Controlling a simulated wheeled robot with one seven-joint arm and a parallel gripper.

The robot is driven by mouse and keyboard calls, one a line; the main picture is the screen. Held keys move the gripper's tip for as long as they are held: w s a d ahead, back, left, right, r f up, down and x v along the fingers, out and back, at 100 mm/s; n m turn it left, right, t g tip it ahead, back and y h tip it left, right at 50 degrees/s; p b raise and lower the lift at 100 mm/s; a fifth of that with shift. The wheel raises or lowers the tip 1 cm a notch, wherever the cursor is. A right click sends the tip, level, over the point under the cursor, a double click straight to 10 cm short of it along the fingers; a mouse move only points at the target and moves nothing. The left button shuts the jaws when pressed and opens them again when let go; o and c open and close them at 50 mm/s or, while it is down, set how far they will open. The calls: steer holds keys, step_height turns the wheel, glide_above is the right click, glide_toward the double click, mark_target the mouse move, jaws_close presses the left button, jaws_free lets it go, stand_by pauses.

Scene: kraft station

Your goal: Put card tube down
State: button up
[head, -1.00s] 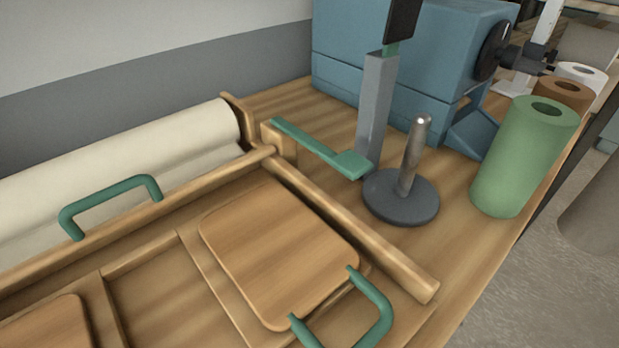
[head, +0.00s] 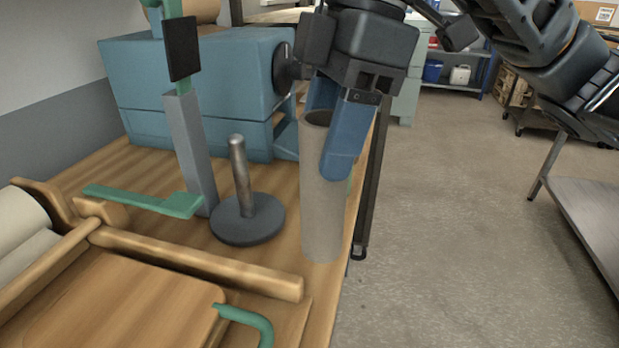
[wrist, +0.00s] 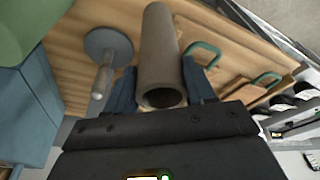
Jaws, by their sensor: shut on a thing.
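A grey card tube (head: 322,210) stands about upright in the head view, near the right edge of the wooden bench. My gripper (head: 335,145) is shut on its upper part, with blue fingers on either side. In the wrist view the tube (wrist: 160,60) runs away from between the fingers (wrist: 160,95), its open hollow end facing the camera. I cannot tell whether its lower end touches the bench or hangs just above it.
A metal peg on a dark round base (head: 247,220) stands left of the tube. A blue machine (head: 200,85) is behind. A wooden rack (head: 200,262) with green handles is front left. A green roll (wrist: 22,28) shows in the wrist view. Open floor lies right.

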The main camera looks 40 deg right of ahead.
steer(key=shift+w+a+f, duration=0.4)
steer(key=shift+a+f, duration=0.05)
steer(key=shift+a, duration=0.2)
steer(key=shift+f, duration=0.2)
steer(key=shift+d+b+x, duration=0.15)
steer(key=shift+d+x, duration=0.05)
steer(key=shift+x, duration=0.65)
steer(key=shift+d+b+x, duration=0.15)
steer(key=shift+d+x, duration=0.05)
steer(key=shift+x, duration=0.7)
steer(key=shift+s+f, duration=0.15)
steer(key=shift+f, duration=0.15)
steer(key=o, duration=0.8)
steer(key=p+v, duration=0.1)
steer(key=v, duration=1.1)
steer(key=shift+p, duration=0.3)
